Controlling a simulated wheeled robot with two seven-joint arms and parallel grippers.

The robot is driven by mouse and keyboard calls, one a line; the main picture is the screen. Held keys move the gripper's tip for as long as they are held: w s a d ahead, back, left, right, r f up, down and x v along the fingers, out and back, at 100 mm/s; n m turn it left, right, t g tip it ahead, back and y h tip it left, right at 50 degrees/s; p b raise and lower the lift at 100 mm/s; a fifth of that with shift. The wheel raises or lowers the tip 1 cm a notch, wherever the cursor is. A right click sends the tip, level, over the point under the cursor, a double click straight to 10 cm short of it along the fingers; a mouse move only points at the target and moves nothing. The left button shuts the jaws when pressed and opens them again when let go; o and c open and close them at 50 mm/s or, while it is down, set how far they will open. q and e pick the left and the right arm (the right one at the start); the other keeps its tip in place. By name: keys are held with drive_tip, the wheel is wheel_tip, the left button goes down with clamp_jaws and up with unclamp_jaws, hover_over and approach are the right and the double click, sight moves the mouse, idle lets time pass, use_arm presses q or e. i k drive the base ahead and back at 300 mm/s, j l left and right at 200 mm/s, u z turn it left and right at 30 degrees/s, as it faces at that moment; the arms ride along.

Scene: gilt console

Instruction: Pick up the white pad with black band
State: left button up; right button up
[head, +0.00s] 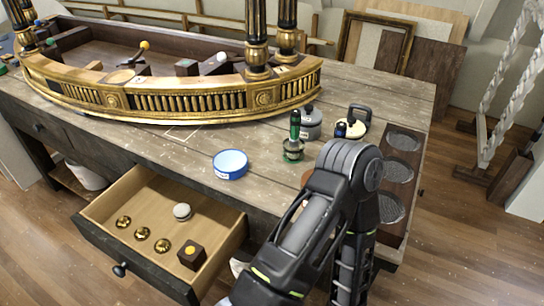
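A pale, whitish pad with a black band arched over it (352,122) lies on the workbench near its right side, beyond my arm. It sits beside a grey round weight-like object (310,122) and left of a dark tray. A small dark blue item stands against its front left and hides part of it. One of my arms, probably the right, rises from the bottom edge and bends at a joint short of the pad, apart from it in the picture. Neither gripper shows in the head view.
A dark tray with round recesses (403,137) lies along the right edge. The gilt console (160,100) fills the back. An open drawer (128,190) holds brass knobs, a grey-white piece and a block.

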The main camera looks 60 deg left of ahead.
sight(182, 212)
drive_tip(key=u, duration=2.7)
drive_tip(key=z, duration=1.8)
drive_tip(key=k+j, duration=0.5)
drive_tip(key=j, duration=0.25)
drive_tip(key=k+l+u, duration=0.15)
drive_tip(key=l, duration=0.15)
drive_tip(key=u, duration=0.2)
drive_tip(key=i+j+z, duration=0.15)
drive_tip(key=j+z, duration=0.25)
drive_tip(key=l, duration=0.1)
